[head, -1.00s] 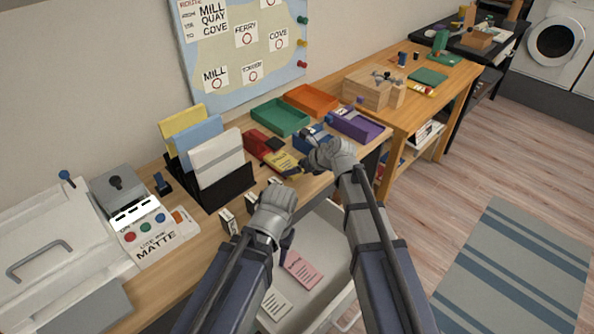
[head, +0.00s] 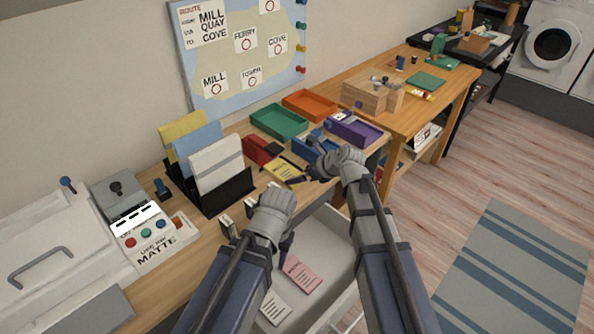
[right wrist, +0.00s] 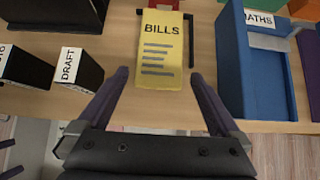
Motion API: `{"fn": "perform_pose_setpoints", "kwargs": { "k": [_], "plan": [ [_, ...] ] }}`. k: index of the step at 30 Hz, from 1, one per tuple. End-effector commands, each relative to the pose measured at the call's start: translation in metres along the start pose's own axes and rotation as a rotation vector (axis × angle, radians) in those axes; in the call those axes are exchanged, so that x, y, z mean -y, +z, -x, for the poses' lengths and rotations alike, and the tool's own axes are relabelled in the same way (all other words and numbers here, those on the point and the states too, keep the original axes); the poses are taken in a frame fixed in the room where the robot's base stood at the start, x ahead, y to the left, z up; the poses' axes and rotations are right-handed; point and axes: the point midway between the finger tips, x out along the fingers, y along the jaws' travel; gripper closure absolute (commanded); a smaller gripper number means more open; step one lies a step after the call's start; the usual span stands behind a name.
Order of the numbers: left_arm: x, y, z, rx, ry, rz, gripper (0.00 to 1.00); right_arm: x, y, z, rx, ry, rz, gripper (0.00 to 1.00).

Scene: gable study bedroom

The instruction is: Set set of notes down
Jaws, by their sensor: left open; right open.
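The set of notes (head: 281,173) is a yellow sheet or pad lying flat on the wooden desk. In the right wrist view it shows as yellow notes (right wrist: 161,50) marked BILLS with several blue lines. My right gripper (head: 306,171) is open, just to the right of the notes in the head view. In the right wrist view its two fingers (right wrist: 161,82) are spread wide on either side of the notes' near end, with nothing held between them. My left gripper (head: 284,246) is open and empty over the open drawer, its fingers partly hidden by its hand.
A red holder (head: 257,149) stands behind the notes and a blue tray (right wrist: 232,70) to their right. Small black boxes (right wrist: 78,72), one labelled DRAFT, stand to the left. The open drawer (head: 325,232) below holds pink notes (head: 301,274) and white notes (head: 275,308).

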Motion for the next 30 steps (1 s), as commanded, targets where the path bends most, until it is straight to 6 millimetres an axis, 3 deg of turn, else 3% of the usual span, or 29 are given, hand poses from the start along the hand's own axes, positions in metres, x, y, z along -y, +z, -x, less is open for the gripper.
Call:
{"fn": "perform_pose_setpoints", "kwargs": {
  "k": [1,3,12,18,30],
  "plan": [
    [0.002,0.001,0.016,0.0,0.0,0.0,0.56,-0.002,0.004,0.019,0.0,0.0,-0.001,0.0],
    [0.002,0.002,0.026,0.0,0.0,0.0,0.56,-0.002,0.004,0.033,0.0,-0.001,-0.001,0.0],
    [0.005,0.003,0.054,0.0,0.0,0.001,0.56,-0.001,0.002,0.075,0.0,0.0,-0.001,0.0],
    [0.006,0.004,0.059,0.0,0.0,0.001,0.56,0.0,0.001,0.084,0.0,0.0,0.0,0.0],
    [0.006,0.004,0.059,0.0,0.0,0.001,0.56,0.0,0.0,0.084,0.0,0.0,0.001,0.0]
  ]
}}
